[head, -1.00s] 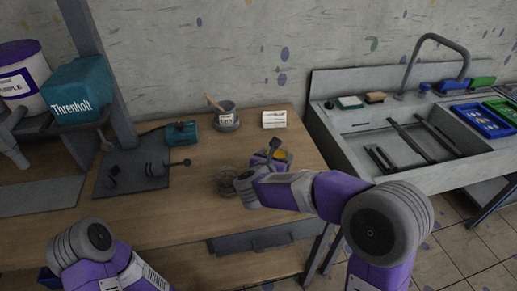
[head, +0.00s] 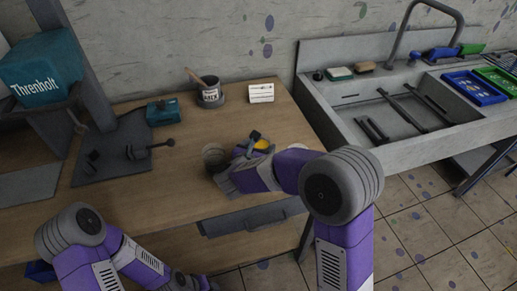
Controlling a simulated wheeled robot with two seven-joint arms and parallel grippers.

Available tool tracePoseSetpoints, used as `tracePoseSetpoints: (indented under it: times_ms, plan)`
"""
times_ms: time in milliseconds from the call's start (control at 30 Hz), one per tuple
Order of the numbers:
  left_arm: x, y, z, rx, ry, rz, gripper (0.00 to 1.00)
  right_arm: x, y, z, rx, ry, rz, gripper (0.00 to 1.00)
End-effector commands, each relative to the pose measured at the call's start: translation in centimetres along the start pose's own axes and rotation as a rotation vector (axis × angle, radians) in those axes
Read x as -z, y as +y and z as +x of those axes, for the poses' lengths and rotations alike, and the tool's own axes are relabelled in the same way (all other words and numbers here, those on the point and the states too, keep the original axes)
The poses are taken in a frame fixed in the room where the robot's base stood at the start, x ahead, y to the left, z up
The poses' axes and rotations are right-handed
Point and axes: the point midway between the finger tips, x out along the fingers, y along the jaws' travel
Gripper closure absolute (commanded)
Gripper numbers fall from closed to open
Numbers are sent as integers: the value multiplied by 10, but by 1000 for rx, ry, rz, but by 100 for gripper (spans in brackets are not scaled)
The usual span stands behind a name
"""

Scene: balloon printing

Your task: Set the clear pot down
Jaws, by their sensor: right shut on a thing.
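The clear pot (head: 215,158) is a small see-through grey cup near the front middle of the wooden table. My right gripper (head: 226,172) reaches in from the right and is shut on the pot at its right side. The pot looks upright, at or very close to the tabletop; I cannot tell whether its base touches, as the gripper hides part of it.
A pot with yellow contents (head: 263,145) stands just behind my right gripper, partly hidden. A dark labelled pot (head: 210,93), a white card (head: 261,93) and a teal block (head: 163,112) stand farther back. The sink (head: 400,160) is at the right.

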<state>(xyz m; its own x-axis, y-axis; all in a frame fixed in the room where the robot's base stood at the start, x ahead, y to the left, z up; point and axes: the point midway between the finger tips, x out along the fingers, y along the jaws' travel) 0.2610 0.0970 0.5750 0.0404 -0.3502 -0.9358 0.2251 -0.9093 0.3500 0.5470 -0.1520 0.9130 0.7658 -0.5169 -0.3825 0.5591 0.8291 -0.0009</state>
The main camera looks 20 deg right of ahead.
Motion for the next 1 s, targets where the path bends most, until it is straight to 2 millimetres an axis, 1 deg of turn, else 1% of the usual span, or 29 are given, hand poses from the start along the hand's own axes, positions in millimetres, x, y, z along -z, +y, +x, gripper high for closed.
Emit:
tracePoseSetpoints:
  times_ms: [167, 367, 400, 500, 733, 867, 967, 1000]
  plan:
    - [0, 0, -1, 0, 0, 0, 57, -2, 0, 0, 0, -2, 1, 66]
    - [0, -2, 5, 0, 0, 0, 57, 2, 0, 1, -1, -2, 2, 66]
    - [0, -1, 4, 0, 0, 0, 57, 2, 0, 1, 0, 0, 1, 16]
    - [0, -1, 3, 0, 0, 0, 57, 1, 0, 1, 0, -1, 1, 1]
    - [0, -1, 3, 0, 0, 0, 57, 1, 0, 0, 0, 0, 1, 0]
    - [0, 1, -3, 0, 0, 0, 57, -3, 0, -1, 0, 0, 0, 0]
    - [0, 2, -4, 0, 0, 0, 57, -3, 1, -18, -4, 0, 1, 0]
    - [0, 2, -6, 0, 0, 0, 57, -3, 1, -26, -5, 0, 0, 0]
